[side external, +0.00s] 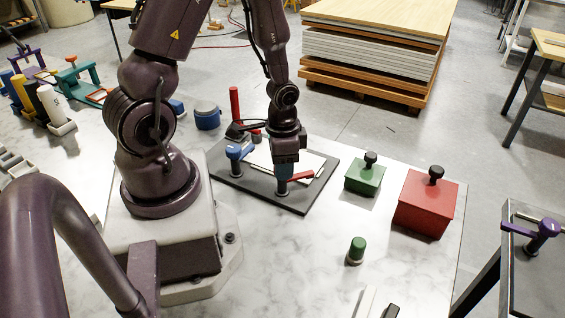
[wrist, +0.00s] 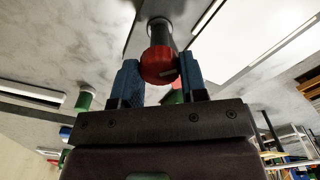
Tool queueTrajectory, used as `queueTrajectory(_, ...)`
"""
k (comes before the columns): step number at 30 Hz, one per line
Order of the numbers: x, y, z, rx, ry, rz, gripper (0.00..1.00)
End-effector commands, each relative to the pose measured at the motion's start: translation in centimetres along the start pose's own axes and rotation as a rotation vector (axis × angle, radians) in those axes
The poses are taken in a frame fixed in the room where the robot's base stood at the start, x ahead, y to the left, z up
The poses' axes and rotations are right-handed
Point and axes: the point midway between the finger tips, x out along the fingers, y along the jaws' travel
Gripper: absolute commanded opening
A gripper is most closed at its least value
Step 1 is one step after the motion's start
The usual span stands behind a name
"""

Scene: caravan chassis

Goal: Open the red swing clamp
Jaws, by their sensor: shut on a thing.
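The red swing clamp (side external: 301,176) stands at the front right part of a dark plate. Its red lever lies about level and points to the right in the side view. My gripper (side external: 284,172) points down over the clamp's post, with its blue fingers shut on the clamp. In the wrist view the rounded red part of the clamp (wrist: 158,65) sits between the two blue fingers of my gripper (wrist: 160,78). A dark post shows behind it. The fingers hide part of the clamp in the side view.
A green box (side external: 364,178), a red box (side external: 425,205) and a green knob (side external: 357,249) stand to the right.

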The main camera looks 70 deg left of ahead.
Motion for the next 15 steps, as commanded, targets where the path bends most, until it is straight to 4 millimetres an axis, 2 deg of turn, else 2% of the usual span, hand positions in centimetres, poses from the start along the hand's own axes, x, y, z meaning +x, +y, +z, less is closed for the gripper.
queueTrajectory(15, -0.04, 0.00, 0.06, 0.486, -0.001, 0.000, 0.00)
